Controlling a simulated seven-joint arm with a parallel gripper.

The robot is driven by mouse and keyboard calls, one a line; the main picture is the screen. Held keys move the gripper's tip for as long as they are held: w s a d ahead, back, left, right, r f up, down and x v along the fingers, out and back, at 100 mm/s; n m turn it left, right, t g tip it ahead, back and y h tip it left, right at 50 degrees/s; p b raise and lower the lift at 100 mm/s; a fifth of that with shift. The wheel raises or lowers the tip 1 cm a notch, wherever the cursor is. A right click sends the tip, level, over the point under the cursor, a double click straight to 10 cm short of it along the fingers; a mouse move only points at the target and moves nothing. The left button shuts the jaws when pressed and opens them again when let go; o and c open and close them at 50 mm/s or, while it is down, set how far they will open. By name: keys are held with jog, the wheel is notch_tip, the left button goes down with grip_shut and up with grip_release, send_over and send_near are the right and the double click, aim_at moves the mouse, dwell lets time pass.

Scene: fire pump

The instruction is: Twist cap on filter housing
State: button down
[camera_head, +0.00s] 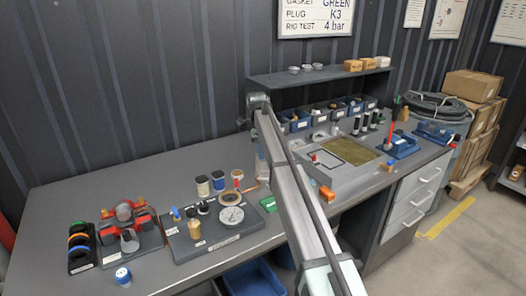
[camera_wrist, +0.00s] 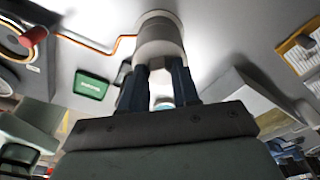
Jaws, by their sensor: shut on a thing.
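My gripper (camera_wrist: 155,78) points at a pale grey-white cylinder (camera_wrist: 160,42) in the wrist view, its two dark fingers shut on the near end. This cylinder looks like the cap and filter housing in line, but I cannot tell where one stops and the other starts. The far end has a wider pale rim by the grey bench surface. A small teal patch shows between the fingers; I cannot tell what it belongs to. In the head view my arm crosses the middle of the bench and hides the fingers and most of this spot.
A green card (camera_head: 269,204) lies left of the arm, and a copper-coloured tube (camera_wrist: 100,47) runs to the cylinder. A shallow tray (camera_head: 337,176) and a shelf (camera_head: 318,77) are to the right. The bench's back left is clear.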

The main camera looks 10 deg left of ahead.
jog(key=c, duration=0.8)
grip_release()
jog(key=shift+o, duration=0.6)
jog(key=shift+o, duration=0.9)
jog(key=shift+r, duration=0.1)
jog(key=shift+r, duration=3.45)
